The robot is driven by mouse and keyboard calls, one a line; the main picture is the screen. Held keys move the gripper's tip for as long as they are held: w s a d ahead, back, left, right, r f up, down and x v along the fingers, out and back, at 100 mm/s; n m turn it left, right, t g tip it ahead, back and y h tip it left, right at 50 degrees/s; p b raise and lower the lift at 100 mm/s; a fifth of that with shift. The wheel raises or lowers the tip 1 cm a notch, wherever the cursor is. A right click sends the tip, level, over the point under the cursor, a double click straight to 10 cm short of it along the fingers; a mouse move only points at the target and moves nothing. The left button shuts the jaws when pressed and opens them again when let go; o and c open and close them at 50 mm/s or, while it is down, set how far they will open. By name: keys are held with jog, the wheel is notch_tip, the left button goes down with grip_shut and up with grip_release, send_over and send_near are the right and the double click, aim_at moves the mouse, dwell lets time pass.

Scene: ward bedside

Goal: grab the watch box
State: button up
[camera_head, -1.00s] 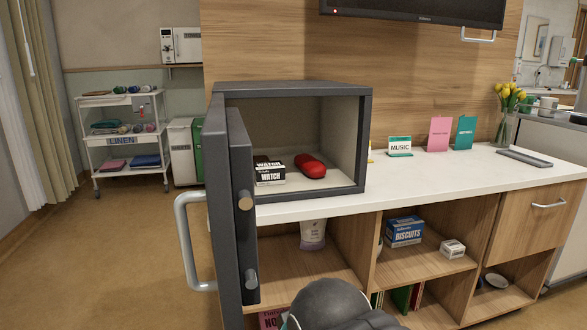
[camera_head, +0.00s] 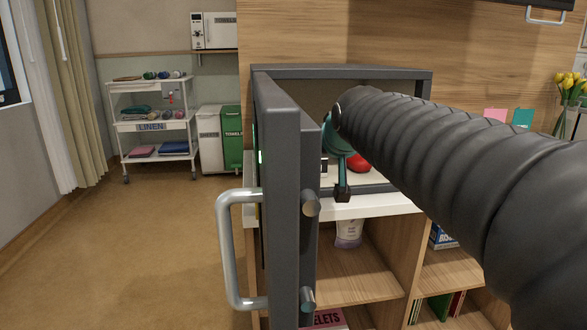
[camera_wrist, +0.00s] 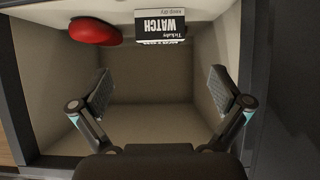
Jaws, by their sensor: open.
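The watch box (camera_wrist: 160,24), black and white with the word WATCH upside down, rests inside the open grey safe (camera_head: 345,70). In the head view only a sliver of the box (camera_head: 324,166) shows between the safe door and my gripper. My gripper (camera_wrist: 163,93) is open and empty, its two fingers spread in front of the safe's opening. In the wrist view the box lies beyond the fingertips, near the top edge, not between them. In the head view my gripper (camera_head: 342,188) is partly hidden by my arm.
A red rounded object (camera_wrist: 95,31) lies beside the box, and also shows in the head view (camera_head: 358,163). The safe door (camera_head: 285,200) with its handle (camera_head: 230,250) stands open at the left. Shelves sit below the white counter (camera_head: 375,207).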

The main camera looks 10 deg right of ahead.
jog(key=x, duration=0.2)
jog(key=r+x, duration=0.1)
jog(key=x, duration=0.2)
jog(key=w+x, duration=0.1)
jog(key=x, duration=0.2)
jog(key=shift+w+r, duration=0.15)
jog(key=shift+r, duration=0.1)
jog(key=shift+x, duration=3.15)
jog(key=shift+t, duration=0.3)
jog(key=shift+c, duration=0.2)
jog(key=c, duration=1)
